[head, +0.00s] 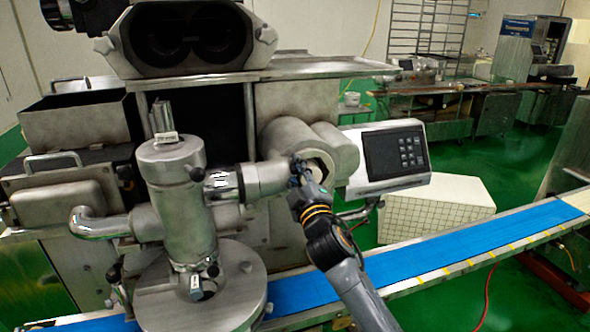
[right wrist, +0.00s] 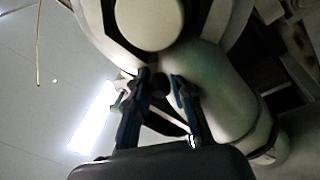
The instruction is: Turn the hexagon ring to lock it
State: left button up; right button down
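A grey metal ring (head: 318,163) with angular edges sits at the end of the machine's horizontal barrel, where the side pipe (head: 262,179) joins. I take it to be the hexagon ring; its left part is partly covered by my fingers. My right gripper (head: 298,166) reaches up to the ring's left side. In the right wrist view my right gripper (right wrist: 162,80) has its two blue fingertips apart, with pale metal behind the gap. The fingers are close to the metal, but I cannot tell whether they touch it. My left gripper is not clearly visible.
The upright cylinder (head: 178,185) stands left of the ring. A control panel (head: 392,152) stands close on the right, and a blue conveyor belt (head: 440,260) runs below. A white box (head: 440,207) sits behind the belt. Green floor is open behind.

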jog(key=shift+a+f+n, duration=0.1)
jog(key=shift+f+n, duration=0.1)
jog(key=shift+n, duration=0.1)
jog(key=n, duration=0.1)
jog(key=f+n+y, duration=0.1)
jog(key=n, duration=0.2)
jog(key=shift+s+a+f+g+y+p, duration=0.1)
jog(key=shift+a+f+g+y+p, duration=0.15)
jog(key=shift+a+g+y+p, duration=0.1)
jog(key=shift+a+f+n+g+y+p, duration=0.1)
jog(key=shift+f+n+g+y+p, duration=0.3)
jog(key=shift+n, duration=0.7)
jog(key=shift+a+f+n+t+h+p, duration=0.1)
jog(key=shift+f+n, duration=0.45)
jog(key=shift+n, duration=0.55)
jog(key=shift+f, duration=0.1)
jog(key=c, duration=1.1)
grip_release()
jog(key=shift+s, duration=0.1)
jog(key=shift+c, duration=0.2)
jog(key=shift+r, duration=0.2)
jog(key=shift+s+d, duration=0.1)
jog(key=v, duration=1.2)
